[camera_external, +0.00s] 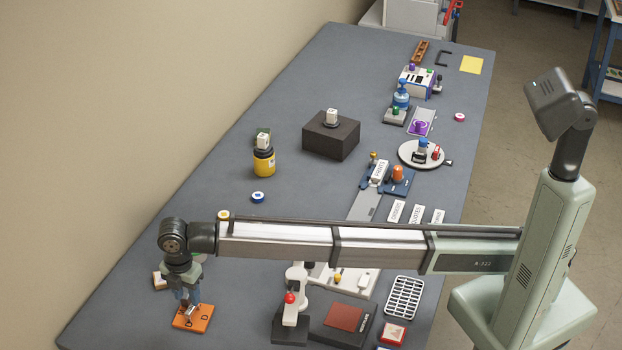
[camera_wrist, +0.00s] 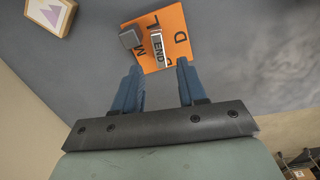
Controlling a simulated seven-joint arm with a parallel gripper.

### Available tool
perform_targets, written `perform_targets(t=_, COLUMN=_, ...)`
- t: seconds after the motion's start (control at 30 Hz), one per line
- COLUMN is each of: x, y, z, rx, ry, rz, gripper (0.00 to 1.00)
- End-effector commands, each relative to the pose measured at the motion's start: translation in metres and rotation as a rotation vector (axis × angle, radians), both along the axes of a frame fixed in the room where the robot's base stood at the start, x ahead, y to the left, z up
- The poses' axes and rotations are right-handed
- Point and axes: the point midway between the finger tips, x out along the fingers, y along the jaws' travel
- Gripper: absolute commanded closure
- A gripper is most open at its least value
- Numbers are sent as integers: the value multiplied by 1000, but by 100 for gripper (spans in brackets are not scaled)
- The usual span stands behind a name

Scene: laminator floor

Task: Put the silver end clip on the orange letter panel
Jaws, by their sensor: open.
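The orange letter panel (camera_external: 204,325) lies at the near left of the bench, with black letters on it. In the wrist view the panel (camera_wrist: 176,20) is ahead of my fingers. The silver end clip (camera_wrist: 158,48), marked END, stands over the panel between its letters. I cannot tell if it rests fully on the panel. A grey block (camera_wrist: 130,38) sits at the panel's left edge. My gripper (camera_external: 187,302) is just above the panel. In the wrist view my gripper (camera_wrist: 158,67) is open, its two blue fingers either side of the clip's near end, with visible gaps.
A wooden-framed picture piece (camera_wrist: 49,13) lies left of the panel. A white stand with a red knob (camera_external: 290,298) is to the right. A blue-and-white round piece (camera_external: 258,197) and a yellow jar (camera_external: 264,165) stand farther back. Bench between is clear.

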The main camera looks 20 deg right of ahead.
Motion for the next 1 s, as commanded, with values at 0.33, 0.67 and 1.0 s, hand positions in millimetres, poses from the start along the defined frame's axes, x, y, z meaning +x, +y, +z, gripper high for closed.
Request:
perform_targets(t=0.33, x=0, y=1, z=55, rx=1, ry=-1, rz=0, gripper=59)
perform_targets(t=0.67, x=0, y=0, z=67, rx=-1, ry=1, rz=0, gripper=59)
perform_targets(t=1.0, x=0, y=0, z=66, rx=-1, ry=1, rz=0, gripper=59)
